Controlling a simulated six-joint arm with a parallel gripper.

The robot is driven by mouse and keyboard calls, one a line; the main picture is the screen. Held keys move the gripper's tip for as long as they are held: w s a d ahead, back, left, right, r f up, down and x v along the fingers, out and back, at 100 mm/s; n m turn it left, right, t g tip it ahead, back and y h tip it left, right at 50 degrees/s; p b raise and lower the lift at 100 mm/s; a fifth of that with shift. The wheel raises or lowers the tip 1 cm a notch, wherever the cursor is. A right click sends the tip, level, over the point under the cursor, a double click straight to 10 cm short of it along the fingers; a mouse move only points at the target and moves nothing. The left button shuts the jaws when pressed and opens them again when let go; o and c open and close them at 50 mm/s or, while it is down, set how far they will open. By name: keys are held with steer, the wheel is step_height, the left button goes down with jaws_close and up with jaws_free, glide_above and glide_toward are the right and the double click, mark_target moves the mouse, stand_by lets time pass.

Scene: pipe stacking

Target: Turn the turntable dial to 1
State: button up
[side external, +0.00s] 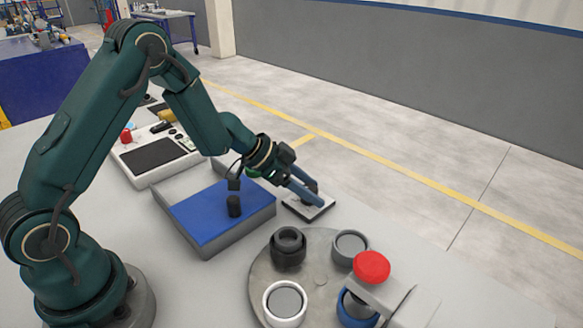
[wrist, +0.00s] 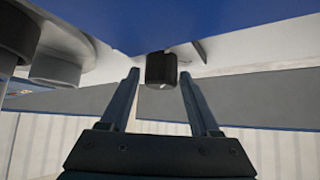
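The dial (side external: 309,206) is a small dark knob on a square black-and-white plate beside the blue tray. My gripper (side external: 315,197) is low over this plate and covers much of it, so the pointer and numbers cannot be read. In the wrist view my gripper (wrist: 160,76) is open, with a clear gap between its fingers. A dark cylinder (wrist: 161,68) with a small pale mark shows between the fingertips, with space on both sides. I cannot tell for certain whether it is the dial knob. The round grey turntable (side external: 321,281) lies at the lower right.
The turntable carries a black pipe (side external: 288,250), a grey one (side external: 350,246), a white one (side external: 285,318) and a blue one (side external: 356,316). A red button (side external: 372,266) stands at its right. The blue-floored tray (side external: 205,225) holds a small black cylinder (side external: 233,207).

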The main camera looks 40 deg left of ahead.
mark_target(310, 188)
steer(key=shift+a, duration=0.1)
steer(key=shift+v, duration=2.55)
